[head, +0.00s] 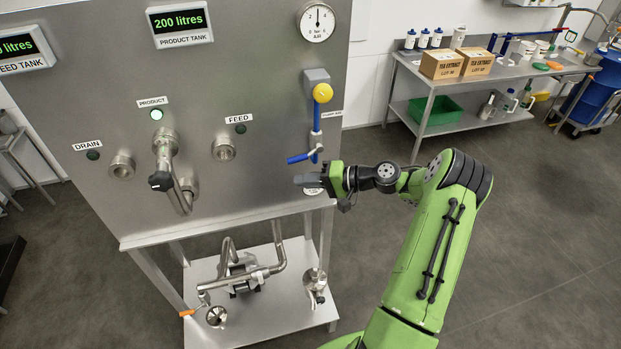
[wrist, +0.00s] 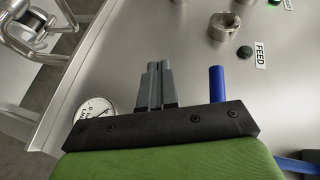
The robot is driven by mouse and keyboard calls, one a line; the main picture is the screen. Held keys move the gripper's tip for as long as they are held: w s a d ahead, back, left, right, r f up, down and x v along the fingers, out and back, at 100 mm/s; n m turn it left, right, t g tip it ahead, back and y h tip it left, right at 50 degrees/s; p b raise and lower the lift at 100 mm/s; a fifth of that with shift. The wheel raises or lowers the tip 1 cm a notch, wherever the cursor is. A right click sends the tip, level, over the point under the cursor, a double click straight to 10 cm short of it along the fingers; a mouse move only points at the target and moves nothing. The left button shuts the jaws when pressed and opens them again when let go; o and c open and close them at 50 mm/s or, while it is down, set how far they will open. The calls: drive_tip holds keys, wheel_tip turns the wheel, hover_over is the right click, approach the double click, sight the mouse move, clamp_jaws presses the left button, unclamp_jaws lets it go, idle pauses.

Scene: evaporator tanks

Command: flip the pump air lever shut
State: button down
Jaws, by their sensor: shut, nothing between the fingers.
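The pump air lever (head: 303,157) is a blue handle on the valve at the panel's right side. It points left, roughly crosswise to the vertical blue air line above it. Its blue end shows in the wrist view (wrist: 217,84), to the right of my fingers. My gripper (head: 298,180) is shut and empty, just below the lever in the head view. Its grey fingers (wrist: 156,85) lie together and point along the panel. A gap shows between the fingers and the lever in the wrist view; whether any part touches it I cannot tell.
A yellow knob (head: 323,93) and an air gauge (head: 317,22) sit above the lever. A small lower gauge (wrist: 95,109) is partly hidden by my gripper. The product valve (head: 163,165) and feed port (head: 224,149) are to the left. Open floor lies right of the panel.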

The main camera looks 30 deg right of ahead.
drive_tip(key=s+d+f, duration=0.3)
drive_tip(key=s+d, duration=0.4)
idle(0.4)
drive_tip(key=s+a+r+n+g+h, duration=0.1)
drive_tip(key=a+r+n+g+h, duration=0.3)
drive_tip(key=a, duration=0.5)
drive_tip(key=s+a+r+n+g+h, duration=0.1)
drive_tip(key=a+r+g+h, duration=0.15)
drive_tip(key=a+r, duration=0.5)
drive_tip(key=s+a+r+n+t+h, duration=0.1)
drive_tip(key=s+a+r+h, duration=0.1)
drive_tip(key=s, duration=0.7)
drive_tip(key=s+a+r+t+h, duration=0.1)
drive_tip(key=s+a+r+h, duration=0.1)
drive_tip(key=s, duration=0.8)
drive_tip(key=shift+s+a+r+n, duration=0.25)
drive_tip(key=shift+a+r+n, duration=0.2)
drive_tip(key=shift+a, duration=0.8)
